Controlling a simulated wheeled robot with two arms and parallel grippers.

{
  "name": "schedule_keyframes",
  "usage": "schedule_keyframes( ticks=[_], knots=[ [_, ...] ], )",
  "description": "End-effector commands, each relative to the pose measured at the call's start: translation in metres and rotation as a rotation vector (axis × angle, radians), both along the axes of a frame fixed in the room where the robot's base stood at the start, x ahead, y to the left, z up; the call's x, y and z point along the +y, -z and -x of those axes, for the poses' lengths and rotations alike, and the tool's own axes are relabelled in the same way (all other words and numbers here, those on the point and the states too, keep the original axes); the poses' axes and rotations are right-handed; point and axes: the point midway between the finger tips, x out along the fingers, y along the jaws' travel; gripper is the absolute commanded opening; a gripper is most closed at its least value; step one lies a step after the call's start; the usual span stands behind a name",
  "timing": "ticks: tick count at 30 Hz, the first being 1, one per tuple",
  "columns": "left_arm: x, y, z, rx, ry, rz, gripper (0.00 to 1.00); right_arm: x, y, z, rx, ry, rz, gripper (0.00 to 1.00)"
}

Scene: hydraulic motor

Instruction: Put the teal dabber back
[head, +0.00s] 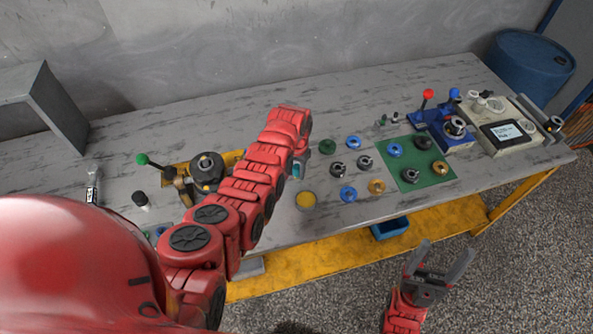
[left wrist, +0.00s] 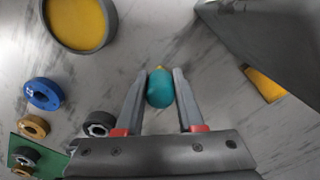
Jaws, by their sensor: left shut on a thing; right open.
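The teal dabber (left wrist: 160,90) shows in the left wrist view as a rounded teal body with a small yellow tip. My left gripper (left wrist: 164,76) is shut on it, with one finger on each side. In the head view my left gripper (head: 302,158) is over the middle of the table, and the arm hides most of it; a bit of the teal dabber (head: 296,171) shows there. A round grey dish with a yellow surface (head: 306,200) lies just in front of it, and at the upper left of the wrist view (left wrist: 78,20). My right gripper (head: 445,252) is open and empty, off the table's front edge.
Several coloured rings lie right of the dish, some on a green mat (head: 436,171). A blue fixture with a red-knobbed lever (head: 445,130) and a device with a screen (head: 503,133) stand further right. A black round part (head: 206,168) stands left of my arm. The table's back middle is clear.

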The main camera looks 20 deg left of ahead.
Motion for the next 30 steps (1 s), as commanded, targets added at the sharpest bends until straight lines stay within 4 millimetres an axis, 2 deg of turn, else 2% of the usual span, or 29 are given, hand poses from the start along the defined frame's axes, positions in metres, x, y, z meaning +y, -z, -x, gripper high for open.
schedule_keyframes(
  ticks=[1, 5, 6, 16, 20, 26, 30],
  knots=[
    [0.000, 0.002, 0.000, 0.000, 0.000, 0.000, 0.41, 0.000, 0.001, 0.000, 0.000, 0.000, 0.000, 0.72],
    [0.000, 0.001, 0.000, 0.001, 0.000, 0.000, 0.64, 0.000, 0.001, 0.000, 0.000, 0.000, 0.000, 0.72],
    [0.000, 0.001, 0.000, 0.001, 0.000, 0.000, 0.67, 0.000, 0.001, 0.000, 0.000, 0.000, 0.000, 0.72],
    [0.000, -0.004, 0.000, 0.001, 0.000, 0.000, 0.67, 0.000, -0.004, 0.000, 0.000, 0.000, 0.000, 0.72],
    [0.000, -0.008, 0.000, 0.002, 0.000, 0.000, 0.67, 0.000, 0.001, 0.000, 0.000, 0.000, 0.000, 0.72],
    [-0.001, -0.031, -0.001, -0.005, -0.001, 0.002, 0.67, 0.000, 0.007, 0.000, 0.000, 0.000, 0.000, 0.72],
    [0.000, -0.057, -0.001, -0.003, 0.001, 0.001, 0.67, 0.000, 0.017, 0.000, 0.000, 0.000, 0.000, 0.72]
  ],
)
